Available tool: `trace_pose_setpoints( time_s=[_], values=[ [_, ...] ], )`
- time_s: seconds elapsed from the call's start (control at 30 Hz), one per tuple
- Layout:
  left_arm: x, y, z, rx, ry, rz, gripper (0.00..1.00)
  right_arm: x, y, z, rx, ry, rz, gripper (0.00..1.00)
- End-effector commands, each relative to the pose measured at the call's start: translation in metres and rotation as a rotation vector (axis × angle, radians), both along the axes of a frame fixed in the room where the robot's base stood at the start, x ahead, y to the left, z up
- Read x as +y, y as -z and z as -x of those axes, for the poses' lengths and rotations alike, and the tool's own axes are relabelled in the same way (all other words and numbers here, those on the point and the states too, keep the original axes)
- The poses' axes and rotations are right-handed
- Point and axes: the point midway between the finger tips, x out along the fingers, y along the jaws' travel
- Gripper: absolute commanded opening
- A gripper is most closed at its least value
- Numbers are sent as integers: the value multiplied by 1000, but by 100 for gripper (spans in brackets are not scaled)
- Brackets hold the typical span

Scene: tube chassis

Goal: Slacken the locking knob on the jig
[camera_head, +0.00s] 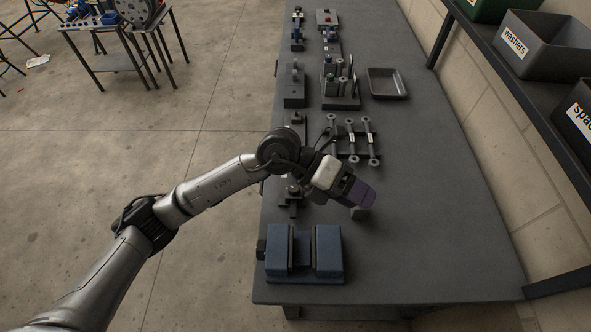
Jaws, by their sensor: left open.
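My left gripper (360,200) is over the middle of the bench, reaching in from the left and pointing right and down. Its purple fingers are open. A small grey piece (361,213) shows at the fingertips; I cannot tell whether it is a fingertip or a separate part. A dark fixture (291,198), possibly the jig, stands by the bench's left edge, partly hidden by my arm. I cannot make out its locking knob. My right gripper is not in view.
A blue vise (328,250) stands at the near end of the grey bench (430,220). Several grey rods (372,142) on a rack, block fixtures (294,88) and an empty tray (387,83) lie farther back. The bench's right side is clear. Shelf bins (545,45) stand at right.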

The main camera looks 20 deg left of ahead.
Motion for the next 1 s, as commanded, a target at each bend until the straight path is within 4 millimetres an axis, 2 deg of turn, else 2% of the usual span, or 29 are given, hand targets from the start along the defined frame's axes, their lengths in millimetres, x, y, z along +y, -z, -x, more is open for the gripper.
trace_pose_setpoints(
  time_s=[0.03, 0.1, 0.3, 0.4, 0.5, 0.67, 0.77, 1.0],
  values=[
    [9, -8, -6, -20, 20, -154, 55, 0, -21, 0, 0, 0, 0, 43],
    [28, 0, -13, -32, 35, -369, 55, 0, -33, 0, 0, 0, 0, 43],
    [93, -1, -35, -29, -2, -861, 55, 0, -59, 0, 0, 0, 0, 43],
    [118, -8, -42, -19, -35, -1019, 55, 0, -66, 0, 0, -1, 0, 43],
    [134, -13, -46, -10, -59, -1117, 55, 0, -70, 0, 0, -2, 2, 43],
    [144, -9, -48, -2, -75, -1177, 55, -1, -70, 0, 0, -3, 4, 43],
    [145, 4, -48, -1, -76, -1181, 55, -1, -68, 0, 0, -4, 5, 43],
    [145, 48, -48, 0, -74, -1178, 55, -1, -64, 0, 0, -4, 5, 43]
  ],
)
